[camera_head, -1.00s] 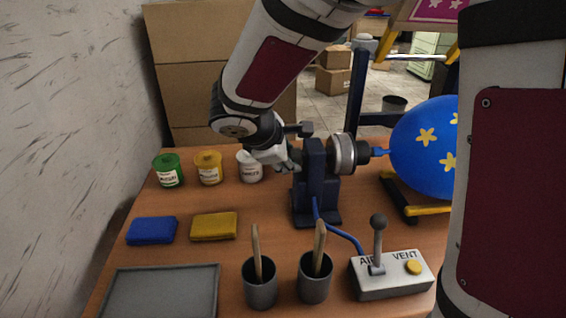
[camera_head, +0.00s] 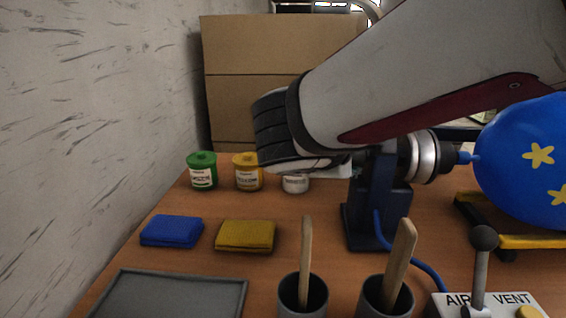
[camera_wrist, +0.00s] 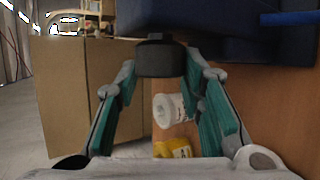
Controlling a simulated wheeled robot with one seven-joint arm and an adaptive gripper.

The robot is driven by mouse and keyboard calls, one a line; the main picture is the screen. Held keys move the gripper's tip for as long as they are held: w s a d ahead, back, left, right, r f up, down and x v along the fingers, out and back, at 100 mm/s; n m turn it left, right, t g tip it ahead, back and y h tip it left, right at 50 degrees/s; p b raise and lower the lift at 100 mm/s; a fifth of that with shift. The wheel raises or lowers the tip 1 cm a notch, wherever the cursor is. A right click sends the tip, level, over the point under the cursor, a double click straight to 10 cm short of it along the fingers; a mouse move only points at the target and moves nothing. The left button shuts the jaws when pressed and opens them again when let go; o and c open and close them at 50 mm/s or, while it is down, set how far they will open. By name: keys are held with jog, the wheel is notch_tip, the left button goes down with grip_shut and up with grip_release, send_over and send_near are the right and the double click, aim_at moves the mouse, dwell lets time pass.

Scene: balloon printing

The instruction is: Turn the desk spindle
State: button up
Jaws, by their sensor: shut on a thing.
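The desk spindle (camera_head: 378,205) is a dark blue stand on the table with a silver ring (camera_head: 422,157) on its right side. A blue balloon (camera_head: 525,165) with yellow stars sits at its right-hand nozzle. In the wrist view the spindle's dark blue body (camera_wrist: 225,28) fills the upper right. My gripper (camera_wrist: 163,72) is shut on a black knob (camera_wrist: 160,57) on the spindle's left side, with one finger on each side of it. In the head view my arm hides the fingers and the knob.
Green (camera_head: 202,172), yellow (camera_head: 248,172) and white (camera_head: 296,184) jars stand behind a blue pad (camera_head: 172,231) and a yellow pad (camera_head: 246,236). Two cups with sticks (camera_head: 302,295) and an AIR/VENT lever box (camera_head: 500,303) are in front. A cardboard box (camera_head: 270,60) stands behind the table.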

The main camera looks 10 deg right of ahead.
jog(key=shift+f+t+b, duration=0.1)
jog(key=shift+t+b, duration=0.2)
jog(key=shift+b, duration=0.55)
jog(key=o, duration=1.1)
jog(key=shift+o, duration=0.2)
jog(key=shift+s, duration=0.1)
jog(key=v, duration=0.7)
jog(key=shift+s+a, duration=0.15)
jog(key=shift+a, duration=0.05)
